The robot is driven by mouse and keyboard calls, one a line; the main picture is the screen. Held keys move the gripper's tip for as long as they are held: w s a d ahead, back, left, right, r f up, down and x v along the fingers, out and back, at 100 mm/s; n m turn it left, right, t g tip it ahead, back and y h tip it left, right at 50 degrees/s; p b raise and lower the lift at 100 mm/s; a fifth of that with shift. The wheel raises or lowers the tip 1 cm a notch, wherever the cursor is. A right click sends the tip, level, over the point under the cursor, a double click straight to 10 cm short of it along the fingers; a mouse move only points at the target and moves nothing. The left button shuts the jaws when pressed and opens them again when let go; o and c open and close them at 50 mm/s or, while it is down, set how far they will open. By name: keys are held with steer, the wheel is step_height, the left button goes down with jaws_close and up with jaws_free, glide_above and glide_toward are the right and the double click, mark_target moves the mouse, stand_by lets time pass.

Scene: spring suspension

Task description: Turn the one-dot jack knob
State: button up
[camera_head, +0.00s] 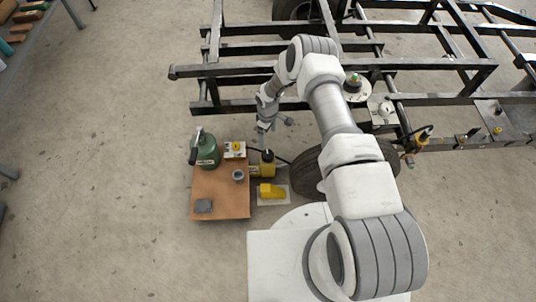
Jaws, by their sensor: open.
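My gripper (263,127) points down in front of the black frame, with its fingers small in this view. It is open and I see nothing between the fingers. Below it on the floor is a yellow jack-like body (262,171) with a dark top (267,156), apart from the gripper. A grey knob-like part (285,121) is just right of the gripper, partly hidden by the frame and arm. I cannot make out any dots, so I cannot tell which part is the one-dot jack knob.
A brown board (220,207) holds a green can (206,151), a white-and-yellow box (235,149), a grey cup (238,175) and a grey block (204,206). A yellow wedge (271,191) and tyre (311,177) are close by. The black frame (245,71) bounds the far side.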

mark_target(268, 154)
step_height(268, 154, down, 17)
steer(key=m+b, duration=0.3)
steer(key=m, duration=1.2)
steer(key=m+b, duration=0.4)
steer(key=m, duration=1.1)
steer(key=shift+w+d+f+m, duration=0.1)
steer(key=shift+w+m, duration=0.05)
steer(key=shift+m, duration=0.15)
steer(key=c, duration=1.4)
